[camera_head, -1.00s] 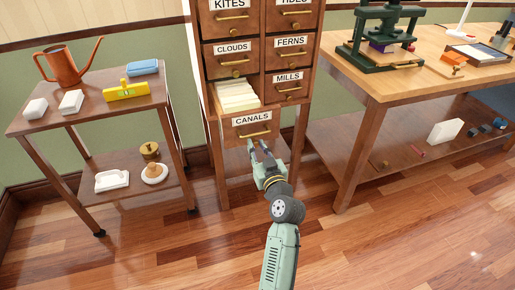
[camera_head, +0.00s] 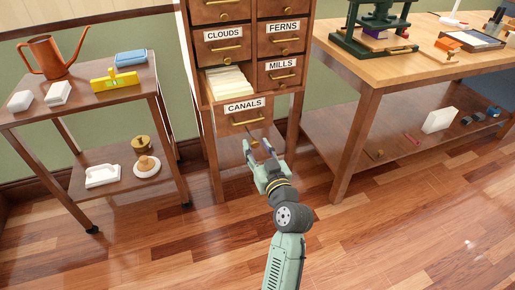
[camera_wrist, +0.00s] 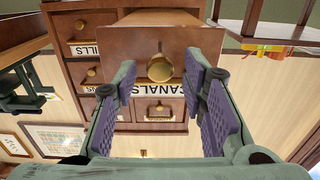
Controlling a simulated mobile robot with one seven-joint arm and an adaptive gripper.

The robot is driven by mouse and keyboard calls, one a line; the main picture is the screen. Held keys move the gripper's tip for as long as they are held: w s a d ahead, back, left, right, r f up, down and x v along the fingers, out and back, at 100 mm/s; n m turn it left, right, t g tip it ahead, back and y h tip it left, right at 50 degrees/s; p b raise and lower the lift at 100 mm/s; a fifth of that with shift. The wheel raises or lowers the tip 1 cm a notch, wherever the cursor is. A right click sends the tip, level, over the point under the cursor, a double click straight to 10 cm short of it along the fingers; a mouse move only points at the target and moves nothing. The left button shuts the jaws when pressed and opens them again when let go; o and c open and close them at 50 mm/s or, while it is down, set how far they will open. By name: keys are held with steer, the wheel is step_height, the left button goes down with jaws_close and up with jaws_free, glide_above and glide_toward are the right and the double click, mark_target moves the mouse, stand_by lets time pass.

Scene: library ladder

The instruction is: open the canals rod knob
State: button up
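The Canals drawer (camera_head: 245,116) is pulled out of the cabinet, with pale cards (camera_head: 227,81) showing inside. Its front has a label and a brass bar handle (camera_head: 247,122). Below the handle is the small round brass rod knob (camera_head: 255,142), which is larger in the wrist view (camera_wrist: 160,68). My gripper (camera_head: 258,148) is just in front of the drawer's lower front. In the wrist view its purple-padded fingers (camera_wrist: 155,90) are spread apart, with the knob seen between them. I see no finger touching the knob.
Closed drawers Clouds (camera_head: 223,45), Ferns (camera_head: 283,36) and Mills (camera_head: 281,72) are above. A wooden cart (camera_head: 118,168) stands left, and a workbench (camera_head: 365,95) with a green press stands right. Open floor lies in front.

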steer(key=v, duration=0.7)
steer(key=shift+s, duration=0.2)
steer(key=shift+r, duration=0.1)
stand_by(0.3)
